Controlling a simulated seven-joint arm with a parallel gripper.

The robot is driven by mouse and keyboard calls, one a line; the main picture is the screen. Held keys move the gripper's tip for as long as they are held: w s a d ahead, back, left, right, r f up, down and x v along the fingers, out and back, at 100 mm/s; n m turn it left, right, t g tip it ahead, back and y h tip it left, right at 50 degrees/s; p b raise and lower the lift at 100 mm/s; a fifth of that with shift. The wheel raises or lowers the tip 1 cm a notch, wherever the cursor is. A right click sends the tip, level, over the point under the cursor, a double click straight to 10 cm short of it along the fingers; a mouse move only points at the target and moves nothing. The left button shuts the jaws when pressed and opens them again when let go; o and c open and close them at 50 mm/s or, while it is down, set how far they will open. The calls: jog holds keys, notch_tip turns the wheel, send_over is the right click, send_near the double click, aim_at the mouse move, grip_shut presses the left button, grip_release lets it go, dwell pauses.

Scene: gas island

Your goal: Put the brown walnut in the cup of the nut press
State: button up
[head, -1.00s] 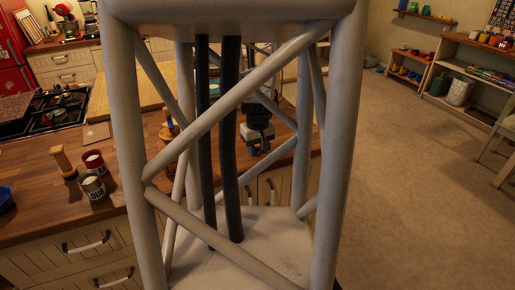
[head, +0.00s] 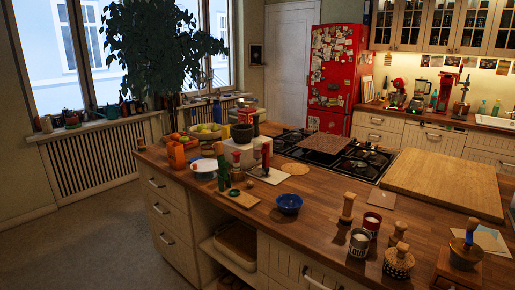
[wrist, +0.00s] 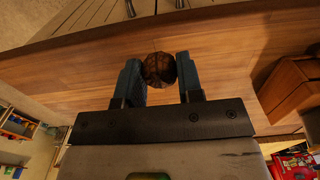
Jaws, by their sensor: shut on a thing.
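The brown walnut (wrist: 159,70) is round and dark, and sits between the fingertips of my gripper (wrist: 161,72) in the wrist view. My gripper is shut on it, with one blue-grey finger on each side. Wooden surface and a drawer front with handles show behind the walnut. My gripper and the walnut are not in the head view now. I cannot tell for sure which object is the nut press; a green upright piece (head: 222,172) on a small wooden board, with a small round green part beside it, is a possible one.
The wooden island top (head: 322,222) holds a blue bowl (head: 289,203), a wooden-handled tool (head: 348,207), tins (head: 359,242), a large chopping board (head: 443,184) and a gas hob (head: 345,160). A wooden box with a metal bowl (head: 465,254) stands at the right. A wooden block (wrist: 292,88) shows in the wrist view.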

jog(key=w+d+r+n, duration=0.1)
jog(key=w+r, duration=0.2)
jog(key=w, duration=0.7)
jog(key=w+r+n, duration=0.2)
jog(key=w+r, duration=0.1)
jog(key=w, duration=0.7)
jog(key=w+d+r+n, duration=0.1)
jog(key=w+r, duration=0.2)
jog(key=w, duration=0.8)
jog(key=w+a+n, duration=0.2)
jog(key=w+a, duration=1.2)
jog(key=w, duration=0.3)
jog(key=w+a+n, duration=0.1)
jog(key=w+a, duration=0.5)
jog(key=a, duration=0.7)
jog(key=w+a+n, duration=0.1)
jog(key=w+a, duration=0.5)
jog(key=a, duration=0.7)
jog(key=w+a+n, duration=0.1)
jog(key=w+a, duration=0.5)
jog(key=a, duration=0.6)
jog(key=shift+a+f, duration=0.25)
jog(key=shift+a, duration=0.15)
jog(key=shift+w+a, duration=0.1)
